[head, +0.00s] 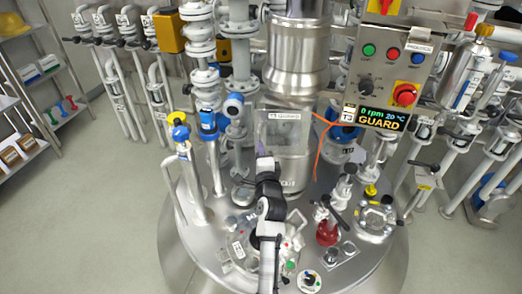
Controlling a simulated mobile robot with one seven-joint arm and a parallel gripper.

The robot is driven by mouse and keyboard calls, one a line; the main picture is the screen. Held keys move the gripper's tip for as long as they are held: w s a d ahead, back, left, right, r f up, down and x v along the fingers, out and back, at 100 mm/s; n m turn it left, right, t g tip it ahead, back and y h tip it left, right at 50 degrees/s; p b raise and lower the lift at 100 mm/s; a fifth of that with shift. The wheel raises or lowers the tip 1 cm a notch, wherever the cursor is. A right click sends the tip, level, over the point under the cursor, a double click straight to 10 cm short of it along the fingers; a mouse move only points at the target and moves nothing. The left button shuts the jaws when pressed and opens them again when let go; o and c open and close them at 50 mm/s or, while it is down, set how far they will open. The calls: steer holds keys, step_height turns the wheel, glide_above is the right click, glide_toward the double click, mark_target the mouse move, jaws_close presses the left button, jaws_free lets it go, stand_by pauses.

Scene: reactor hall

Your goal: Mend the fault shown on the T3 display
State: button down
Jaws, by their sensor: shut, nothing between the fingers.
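The T3 display (382,118) on the control box at the right reads "0 rpm 20 °C" and "GUARD". A clear panel labelled T3 GUARD (284,131) stands in front of the steel column at the middle of the vessel top. Whether it is fully closed I cannot tell. My gripper (265,162) is at the far end of my arm, by the lower edge of the clear panel. It is shut and empty. Whether it touches the panel I cannot tell. My arm hides part of the vessel top below it.
The control box (396,62) carries several buttons, a knob and a red emergency stop (405,94). An orange cable (321,147) hangs beside the panel. Valves and a red-based fitting (327,233) crowd the vessel lid. Shelves (40,90) stand far left; the left floor (90,220) is clear.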

steer(key=w, duration=0.1)
steer(key=w+a, duration=0.1)
steer(key=w, duration=0.1)
steer(key=w+p, duration=0.1)
steer(key=shift+w+a+r, duration=0.15)
steer(key=shift+w+r, duration=0.1)
steer(key=shift+r, duration=0.05)
